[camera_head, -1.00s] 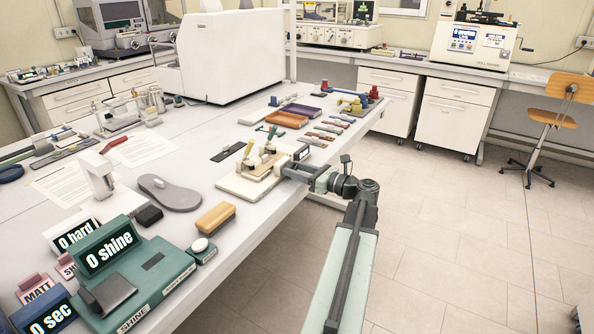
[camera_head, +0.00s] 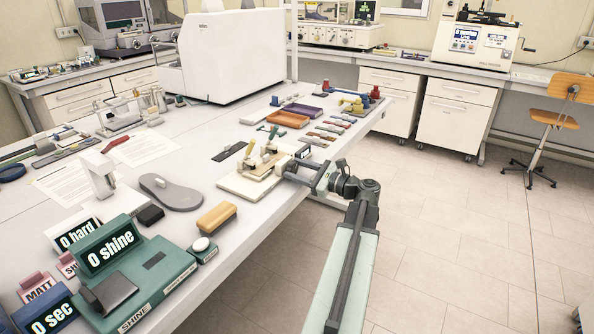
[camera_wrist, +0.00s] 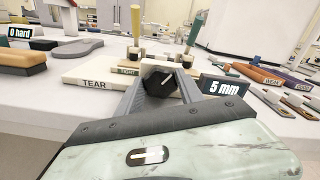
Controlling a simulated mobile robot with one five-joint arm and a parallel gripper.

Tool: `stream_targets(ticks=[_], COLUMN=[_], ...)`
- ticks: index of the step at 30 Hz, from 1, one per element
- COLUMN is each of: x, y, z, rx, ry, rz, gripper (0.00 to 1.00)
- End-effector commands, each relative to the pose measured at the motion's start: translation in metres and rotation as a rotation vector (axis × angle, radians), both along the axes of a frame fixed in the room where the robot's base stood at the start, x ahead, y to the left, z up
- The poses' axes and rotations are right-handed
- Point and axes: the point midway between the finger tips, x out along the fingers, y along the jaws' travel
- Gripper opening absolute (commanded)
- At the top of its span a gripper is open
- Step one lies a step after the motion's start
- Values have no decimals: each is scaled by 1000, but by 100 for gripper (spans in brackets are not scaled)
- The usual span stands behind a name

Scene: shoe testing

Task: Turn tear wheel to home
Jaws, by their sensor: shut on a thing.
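The tear tester is a cream base (camera_head: 240,186) near the table's right edge, and its TEAR label shows in the wrist view (camera_wrist: 95,84). Two upright handles stand on it, one yellow (camera_wrist: 135,24) and one green (camera_wrist: 192,32). A small display (camera_wrist: 221,87) beside it reads 5 mm. My gripper (camera_wrist: 160,88) is shut on a dark, blocky knob (camera_wrist: 160,82) at the tester's near side, which I take to be the tear wheel. The fingers hide part of it. In the head view my gripper (camera_head: 287,170) reaches the tester from the right.
A yellow-tan block (camera_head: 216,217) and a grey sole (camera_head: 170,192) lie left of the tester. The green SHINE device (camera_head: 160,270) stands in front. Orange (camera_head: 288,119) and purple (camera_head: 303,110) trays lie behind. The floor to the right is open.

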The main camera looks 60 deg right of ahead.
Motion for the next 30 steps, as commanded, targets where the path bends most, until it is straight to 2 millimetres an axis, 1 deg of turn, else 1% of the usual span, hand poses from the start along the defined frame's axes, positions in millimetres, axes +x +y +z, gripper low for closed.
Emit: stream_targets(ticks=[6,12,28,29,30], x=[0,0,0,1,0], y=[0,0,0,0,0], z=[0,0,0,0,0], rx=[-121,-186,-211,-210,-210], ry=[0,0,-1,-1,0], rz=[-2,-1,0,0,-1], gripper=[4,4,4,50,61])
